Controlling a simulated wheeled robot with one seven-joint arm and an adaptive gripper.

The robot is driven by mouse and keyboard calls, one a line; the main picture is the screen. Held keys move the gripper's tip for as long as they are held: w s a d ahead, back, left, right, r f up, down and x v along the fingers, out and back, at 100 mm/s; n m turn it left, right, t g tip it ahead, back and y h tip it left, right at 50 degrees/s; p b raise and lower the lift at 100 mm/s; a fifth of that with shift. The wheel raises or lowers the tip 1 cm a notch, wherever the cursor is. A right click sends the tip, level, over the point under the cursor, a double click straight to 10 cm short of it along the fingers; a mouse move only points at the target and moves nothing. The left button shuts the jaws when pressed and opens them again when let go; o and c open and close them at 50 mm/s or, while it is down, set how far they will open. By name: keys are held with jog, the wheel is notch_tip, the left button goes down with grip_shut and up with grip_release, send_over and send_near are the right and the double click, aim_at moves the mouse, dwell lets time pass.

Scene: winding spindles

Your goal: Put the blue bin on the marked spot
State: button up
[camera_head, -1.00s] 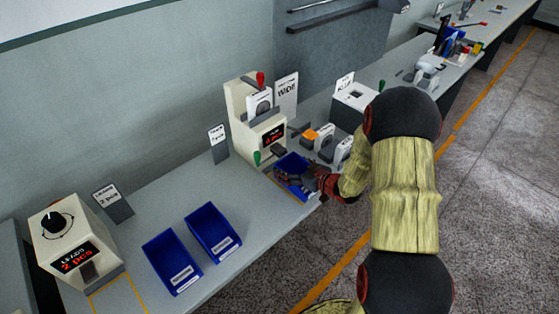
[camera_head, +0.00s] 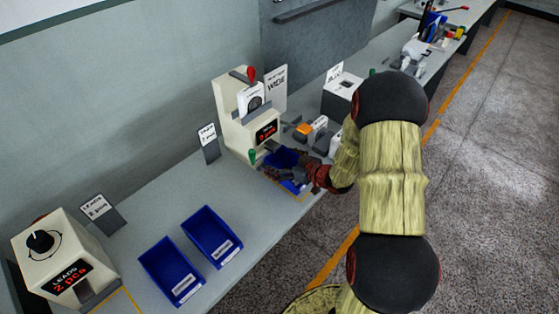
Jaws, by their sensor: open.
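A blue bin (camera_head: 285,158) sits on the bench in front of the middle cream machine, partly hidden by my gripper (camera_head: 284,176). My gripper reaches in from the right, low over the bin's near side, with its jaws open. I cannot tell whether the fingers touch the bin. Yellow lines (camera_head: 299,199) show on the bench at this bin's near edge. Two more blue bins (camera_head: 170,271) (camera_head: 212,237) with white labels stand side by side farther left. Another yellow outline (camera_head: 131,299) shows in front of the left machine, cut off by the bottom edge.
A cream machine (camera_head: 62,255) with a black knob and red display stands at left. The middle machine (camera_head: 245,110) has red and green knobs. Small grey and orange parts (camera_head: 305,130) lie right of it. Sign stands (camera_head: 207,141) line the back. Bare bench lies left of the middle machine.

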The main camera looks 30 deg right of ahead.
dwell(0.3)
jog(key=shift+s+r, duration=0.1)
jog(key=shift+r, duration=0.1)
jog(key=p+v, duration=0.3)
jog(key=v, duration=0.8)
jog(key=shift+s+d+r+p, duration=0.1)
jog(key=shift+s+r+p, duration=0.05)
jog(key=shift+s+p, duration=0.15)
jog(key=w+d+r+g+h, duration=0.1)
jog(key=w+d+r+h, duration=0.25)
jog(key=r, duration=0.35)
notch_tip(320, 180, up, 10)
jog(key=s+a+m+g+h, duration=0.2)
jog(key=s+a+h, duration=0.1)
jog(key=h, duration=0.1)
jog(key=s+a+r+g+y, duration=0.1)
jog(key=s+a+r+g, duration=0.1)
jog(key=s+a, duration=0.7)
jog(key=s+a+r+m+g+y, duration=0.1)
jog(key=s+a+r+g+y, duration=0.1)
jog(key=s+a+r, duration=0.3)
jog(key=s+a, duration=0.4)
jog(key=s, duration=0.3)
jog(key=shift+s+a+m, duration=0.3)
jog(key=shift+s+a, duration=0.05)
jog(key=shift+a, duration=0.05)
